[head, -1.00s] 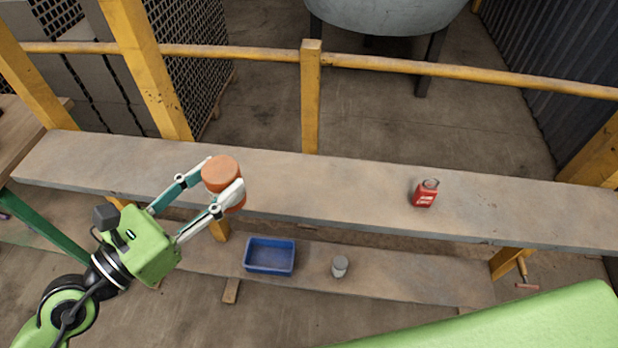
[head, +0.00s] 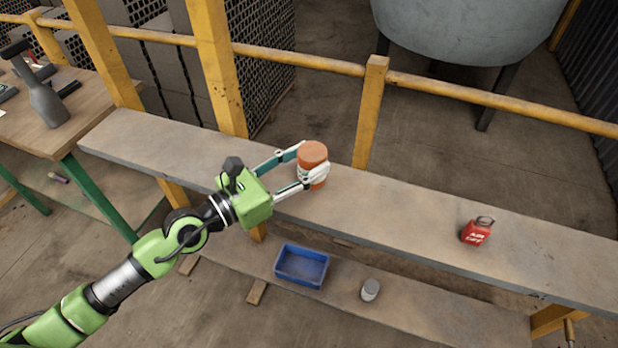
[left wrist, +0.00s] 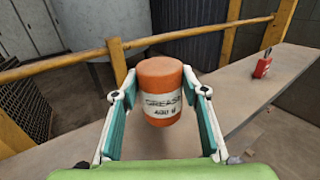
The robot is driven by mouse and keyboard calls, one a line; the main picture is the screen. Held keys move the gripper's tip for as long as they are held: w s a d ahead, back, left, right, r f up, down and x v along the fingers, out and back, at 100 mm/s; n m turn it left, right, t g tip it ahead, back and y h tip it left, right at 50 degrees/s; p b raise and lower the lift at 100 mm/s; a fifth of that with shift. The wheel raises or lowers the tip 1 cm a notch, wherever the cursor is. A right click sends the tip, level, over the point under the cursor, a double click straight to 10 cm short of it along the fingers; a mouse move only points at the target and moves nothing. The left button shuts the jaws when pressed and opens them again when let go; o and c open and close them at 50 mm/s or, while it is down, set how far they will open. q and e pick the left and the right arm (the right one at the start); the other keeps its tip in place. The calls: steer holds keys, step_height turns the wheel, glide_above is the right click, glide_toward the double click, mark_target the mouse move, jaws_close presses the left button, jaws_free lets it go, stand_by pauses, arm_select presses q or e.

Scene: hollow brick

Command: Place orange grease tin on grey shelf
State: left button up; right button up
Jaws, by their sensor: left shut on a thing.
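The orange grease tin (head: 312,156) has a white label and is held upright between the fingers of my left gripper (head: 308,170). The left gripper is shut on it. In the head view the tin shows over the upper grey shelf (head: 400,205). In the left wrist view the tin (left wrist: 160,88) sits between both fingers, its label reading "GREASE". The grey shelf (left wrist: 245,85) shows behind and to the right of it there. I cannot tell whether the tin's base touches the shelf. My right gripper is not in view.
A blue bin (head: 302,266) and a small grey tin (head: 370,290) are on the lower shelf. Yellow posts and a rail (head: 370,110) run behind. A wooden table (head: 85,120) with tools is at left.

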mark_target(299, 178)
arm_select(q)
steer(key=shift+w+d+f, duration=0.2)
steer(key=shift+w+f, duration=0.35)
steer(key=shift+w, duration=0.05)
step_height(299, 178, down, 3)
steer(key=b, duration=0.3)
steer(key=shift+w+d, duration=0.1)
steer(key=shift+w, duration=0.05)
steer(key=shift+f, duration=0.3)
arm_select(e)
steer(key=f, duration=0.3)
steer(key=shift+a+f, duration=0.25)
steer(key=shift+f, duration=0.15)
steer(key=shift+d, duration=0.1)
arm_select(q)
steer(key=shift+f+b, duration=0.15)
steer(key=shift+b, duration=0.2)
steer(key=o, duration=1.5)
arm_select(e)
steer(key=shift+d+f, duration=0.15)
